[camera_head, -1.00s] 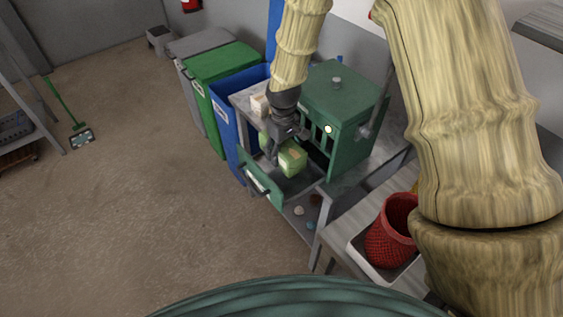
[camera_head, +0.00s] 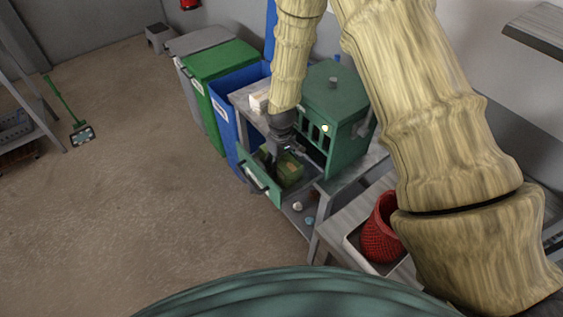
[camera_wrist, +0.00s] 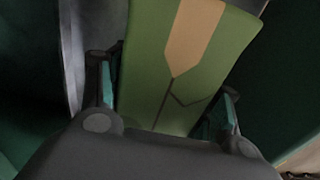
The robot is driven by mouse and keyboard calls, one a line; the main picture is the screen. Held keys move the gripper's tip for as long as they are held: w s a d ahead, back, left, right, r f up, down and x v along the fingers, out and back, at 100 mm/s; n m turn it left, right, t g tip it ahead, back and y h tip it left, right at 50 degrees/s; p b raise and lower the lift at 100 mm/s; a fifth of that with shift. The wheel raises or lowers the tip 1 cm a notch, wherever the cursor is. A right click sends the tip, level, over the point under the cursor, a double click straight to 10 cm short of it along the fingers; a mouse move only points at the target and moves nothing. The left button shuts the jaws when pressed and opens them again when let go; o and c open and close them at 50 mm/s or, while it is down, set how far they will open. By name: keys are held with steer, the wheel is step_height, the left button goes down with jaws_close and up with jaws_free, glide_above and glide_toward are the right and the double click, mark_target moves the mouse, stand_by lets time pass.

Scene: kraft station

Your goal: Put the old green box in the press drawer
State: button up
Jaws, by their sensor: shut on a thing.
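The old green box (camera_head: 289,168) is low inside the open press drawer (camera_head: 262,183) in the head view, its lower part hidden by the drawer front. My gripper (camera_head: 274,160) points down into the drawer and is shut on the box. In the wrist view the green box (camera_wrist: 185,65), with a tan arrow-shaped mark, stands between the two fingers (camera_wrist: 165,105). Whether the box touches the drawer floor cannot be seen. The green press (camera_head: 335,100) stands right behind the drawer.
A small pale box (camera_head: 259,102) sits on the grey table beside the press. Blue (camera_head: 228,115) and green (camera_head: 222,62) bins stand to the left. A red basket (camera_head: 380,235) is at the right front. Small items lie on the shelf below the drawer.

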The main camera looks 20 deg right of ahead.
steer(key=shift+w+f, duration=0.1)
steer(key=shift+f, duration=0.05)
steer(key=o, duration=1)
steer(key=shift+r, duration=0.2)
steer(key=shift+r+b, duration=2.05)
steer(key=shift+r, duration=3.9)
